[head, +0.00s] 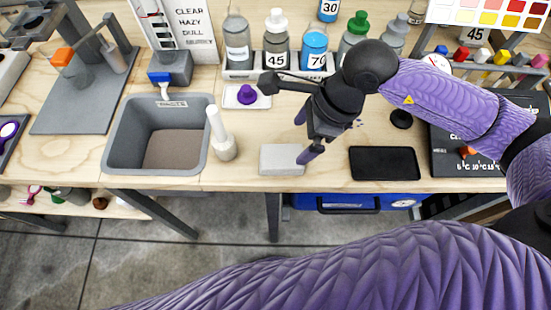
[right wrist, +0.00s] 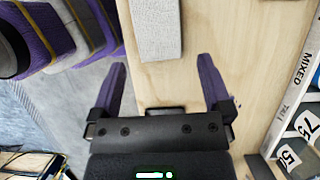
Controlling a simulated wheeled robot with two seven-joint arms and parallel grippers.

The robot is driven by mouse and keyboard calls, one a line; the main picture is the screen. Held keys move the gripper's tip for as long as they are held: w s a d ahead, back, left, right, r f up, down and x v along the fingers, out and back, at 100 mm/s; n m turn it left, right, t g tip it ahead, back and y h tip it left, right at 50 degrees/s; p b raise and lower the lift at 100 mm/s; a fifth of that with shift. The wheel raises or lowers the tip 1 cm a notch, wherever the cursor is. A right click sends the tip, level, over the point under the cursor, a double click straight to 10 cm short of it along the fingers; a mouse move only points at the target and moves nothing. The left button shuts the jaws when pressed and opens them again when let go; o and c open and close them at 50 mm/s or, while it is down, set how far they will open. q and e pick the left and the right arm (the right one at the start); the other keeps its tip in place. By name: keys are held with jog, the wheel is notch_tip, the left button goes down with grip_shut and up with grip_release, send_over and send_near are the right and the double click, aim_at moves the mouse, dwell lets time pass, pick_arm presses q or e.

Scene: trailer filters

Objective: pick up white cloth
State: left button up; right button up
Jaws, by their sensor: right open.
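The white cloth (head: 282,159) lies as a flat, pale grey-white folded block near the front edge of the wooden bench. It also shows at the top of the right wrist view (right wrist: 157,28), ahead of the fingers. My right gripper (head: 304,140) is above the bench, just behind and to the right of the cloth. One purple fingertip overlaps the cloth's right end in the head view. The right wrist view shows both fingers (right wrist: 163,88) wide apart with nothing between them. My left gripper is not in view; a purple arm link of mine crosses the bottom of the head view.
A black tray (head: 384,163) lies right of the cloth. Labelled bottles (head: 276,48) and a small dish with a purple knob (head: 246,95) stand behind.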

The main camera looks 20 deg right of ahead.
aim_at(286, 156)
jog(key=b+x, duration=0.1)
jog(key=x, duration=0.2)
jog(key=b+x, duration=0.1)
jog(key=x, duration=0.3)
jog(key=shift+s, duration=0.2)
jog(key=shift+c, duration=0.7)
jog(key=c, duration=0.8)
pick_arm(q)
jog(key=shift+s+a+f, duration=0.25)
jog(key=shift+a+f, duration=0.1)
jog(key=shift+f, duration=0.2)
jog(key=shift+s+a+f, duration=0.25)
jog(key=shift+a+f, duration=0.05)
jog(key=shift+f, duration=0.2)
pick_arm(e)
jog(key=shift+r, duration=0.1)
jog(key=shift+c, duration=0.2)
notch_tip(286, 156, up, 9)
jog(key=p, duration=0.3)
jog(key=shift+r, duration=0.15)
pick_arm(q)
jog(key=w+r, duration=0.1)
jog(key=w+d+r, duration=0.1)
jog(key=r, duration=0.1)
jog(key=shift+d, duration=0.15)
pick_arm(e)
jog(key=shift+r, duration=0.3)
